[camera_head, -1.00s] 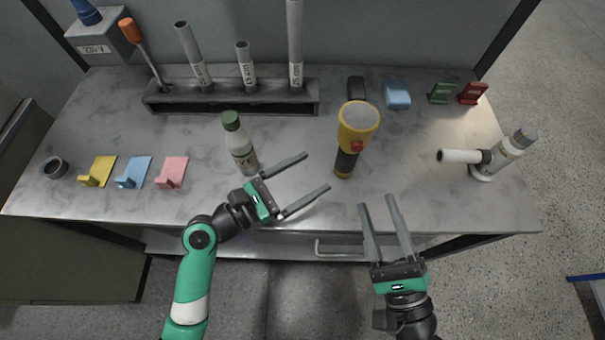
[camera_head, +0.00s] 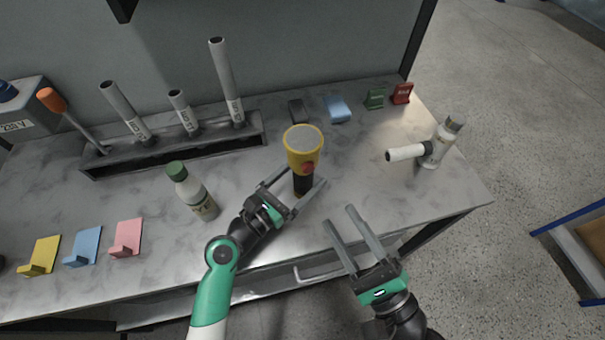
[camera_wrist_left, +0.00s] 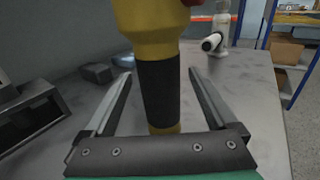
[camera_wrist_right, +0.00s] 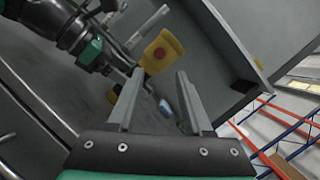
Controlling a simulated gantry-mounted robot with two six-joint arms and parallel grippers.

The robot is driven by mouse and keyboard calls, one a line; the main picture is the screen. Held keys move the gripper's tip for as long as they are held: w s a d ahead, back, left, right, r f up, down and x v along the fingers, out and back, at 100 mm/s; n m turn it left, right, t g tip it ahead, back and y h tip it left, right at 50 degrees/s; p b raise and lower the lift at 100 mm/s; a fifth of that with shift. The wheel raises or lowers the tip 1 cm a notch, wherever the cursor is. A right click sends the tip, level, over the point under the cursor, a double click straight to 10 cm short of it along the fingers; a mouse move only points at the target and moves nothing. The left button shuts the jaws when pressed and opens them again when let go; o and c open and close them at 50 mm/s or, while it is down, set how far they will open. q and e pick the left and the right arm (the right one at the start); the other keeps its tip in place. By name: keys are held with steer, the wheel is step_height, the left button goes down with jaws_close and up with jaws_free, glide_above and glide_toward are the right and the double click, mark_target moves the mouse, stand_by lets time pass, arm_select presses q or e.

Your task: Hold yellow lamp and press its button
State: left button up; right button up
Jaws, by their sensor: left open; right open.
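The yellow lamp (camera_head: 302,150) stands upright on the marble-topped table, with a black handle below its yellow head and a red button (camera_head: 308,168) on its side. My left gripper (camera_head: 301,189) is open, with its fingers on either side of the black handle; in the left wrist view the handle (camera_wrist_left: 158,92) stands between them with gaps on both sides. My right gripper (camera_head: 340,214) is open and empty, in front of the table and to the right of the lamp. In the right wrist view the lamp (camera_wrist_right: 162,50) and its red button (camera_wrist_right: 160,53) show beyond the fingertips.
A green-capped bottle (camera_head: 195,193) stands left of the lamp. Behind is a rack (camera_head: 170,148) with tubes and a screwdriver. Yellow, blue and pink holders (camera_head: 126,238) lie at the left. A white device (camera_head: 430,152) stands at the right. Small blocks (camera_head: 338,110) sit behind the lamp.

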arm_select(q)
steer(key=shift+d, duration=0.1)
jaws_close()
arm_select(e)
jaws_close()
stand_by(0.4)
stand_by(1.5)
